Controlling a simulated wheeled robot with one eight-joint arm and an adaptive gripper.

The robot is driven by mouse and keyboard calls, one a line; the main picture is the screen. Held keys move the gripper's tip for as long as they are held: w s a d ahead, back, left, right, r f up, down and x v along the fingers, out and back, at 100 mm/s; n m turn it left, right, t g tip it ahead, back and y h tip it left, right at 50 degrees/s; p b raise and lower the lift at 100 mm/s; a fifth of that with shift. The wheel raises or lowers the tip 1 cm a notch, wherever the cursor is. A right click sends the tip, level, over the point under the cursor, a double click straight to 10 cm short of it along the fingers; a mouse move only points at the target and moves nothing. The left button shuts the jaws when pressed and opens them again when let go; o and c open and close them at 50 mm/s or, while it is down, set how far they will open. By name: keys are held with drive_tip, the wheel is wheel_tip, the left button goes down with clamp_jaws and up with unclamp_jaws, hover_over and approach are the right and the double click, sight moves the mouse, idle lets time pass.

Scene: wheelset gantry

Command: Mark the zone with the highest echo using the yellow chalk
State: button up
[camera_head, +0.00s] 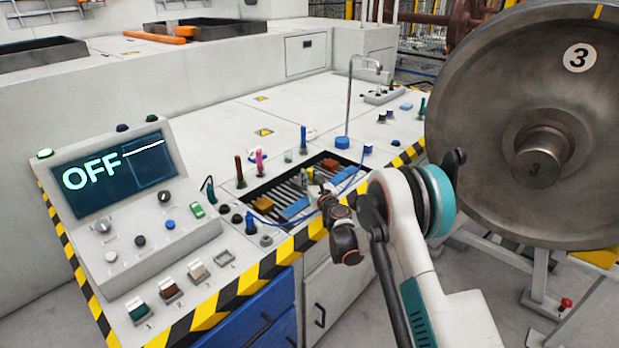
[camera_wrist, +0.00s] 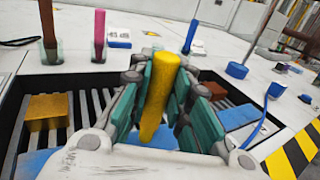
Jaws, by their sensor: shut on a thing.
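The yellow chalk (camera_wrist: 157,98) stands roughly upright between the teal finger pads of my gripper (camera_wrist: 160,100) in the wrist view. My gripper is shut on it, above the slotted tray in the bench. In the head view my gripper (camera_head: 322,192) is over that tray, and the chalk is too small there to make out clearly. The console screen (camera_head: 118,172) reads "OFF" beside a small plot with a flat line. No echo reading shows.
A brown stick (camera_wrist: 47,22), a pink stick (camera_wrist: 99,32) and a blue stick (camera_wrist: 193,34) stand behind the tray. Orange and blue blocks lie in the tray (camera_head: 268,190). A blue cable (camera_head: 352,180) loops beside my arm. The bench edge has yellow-black stripes (camera_head: 270,262).

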drive_tip(key=shift+f, duration=0.35)
idle(0.3)
drive_tip(key=shift+w+d, duration=0.1)
drive_tip(key=shift+w, duration=0.05)
drive_tip(key=shift+w+d+r, duration=0.1)
drive_tip(key=shift+w+d, duration=0.15)
drive_tip(key=shift+w, duration=0.05)
drive_tip(key=shift+w+d, duration=0.3)
drive_tip(key=shift+w, duration=0.05)
drive_tip(key=shift+w+d, duration=0.1)
drive_tip(key=shift+w, duration=0.05)
drive_tip(key=shift+w+d, duration=0.2)
drive_tip(key=shift+w, duration=0.05)
idle(0.3)
drive_tip(key=shift+w+d, duration=0.1)
drive_tip(key=shift+w, duration=0.05)
drive_tip(key=shift+w+d, duration=0.2)
drive_tip(key=shift+w, duration=0.05)
